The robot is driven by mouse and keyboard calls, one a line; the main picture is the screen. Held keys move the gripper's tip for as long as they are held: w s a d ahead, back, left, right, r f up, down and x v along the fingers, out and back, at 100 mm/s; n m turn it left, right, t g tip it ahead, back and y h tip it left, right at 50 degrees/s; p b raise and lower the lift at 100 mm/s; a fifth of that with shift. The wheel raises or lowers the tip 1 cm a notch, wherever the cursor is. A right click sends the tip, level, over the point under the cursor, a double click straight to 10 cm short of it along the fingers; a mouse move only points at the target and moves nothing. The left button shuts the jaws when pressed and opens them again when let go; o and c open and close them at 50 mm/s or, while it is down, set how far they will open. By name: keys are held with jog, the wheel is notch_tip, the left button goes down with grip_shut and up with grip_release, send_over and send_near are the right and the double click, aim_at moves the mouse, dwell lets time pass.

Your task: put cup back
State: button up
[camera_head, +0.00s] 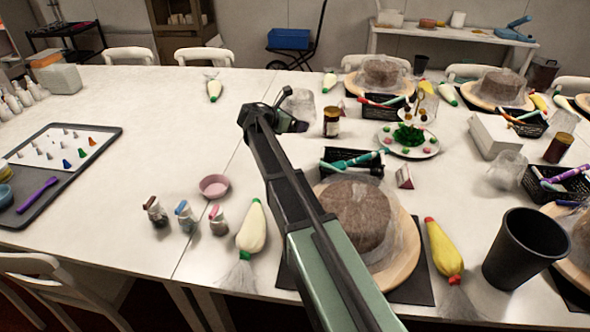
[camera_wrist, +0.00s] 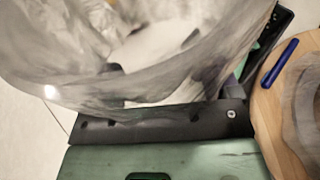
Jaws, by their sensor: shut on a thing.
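A clear, crumpled-looking plastic cup (camera_head: 300,103) is at the end of my arm, near the table's middle. My gripper (camera_head: 290,118) is shut on it, and the far jaw is partly hidden. In the wrist view the see-through cup (camera_wrist: 130,60) fills the upper left, right against my gripper (camera_wrist: 165,100). Whether it is clear of the table cannot be told. A similar clear cup (camera_head: 507,168) stands at the right, and a black cup (camera_head: 522,248) stands at the front right.
A brown jar (camera_head: 332,122) stands just right of the held cup. A black basket with pens (camera_head: 352,163) and a wrapped cake on a wooden turntable (camera_head: 402,252) lie nearer. A pink bowl (camera_head: 214,187) sits left. The table between the held cup and the tray (camera_head: 112,134) is mostly clear.

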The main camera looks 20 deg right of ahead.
notch_tip(320, 180, down, 17)
jog(key=b, duration=1.4)
jog(key=shift+f+b, duration=0.1)
jog(key=shift+b, duration=0.3)
jog(key=shift+r+p, duration=0.3)
jog(key=shift+f, duration=0.25)
jog(key=o, duration=0.9)
jog(key=shift+r, duration=0.45)
jog(key=p+v, duration=0.4)
jog(key=v, duration=0.7)
jog(key=shift+a+p, duration=0.1)
jog(key=shift+p, duration=0.25)
jog(key=shift+a, duration=0.4)
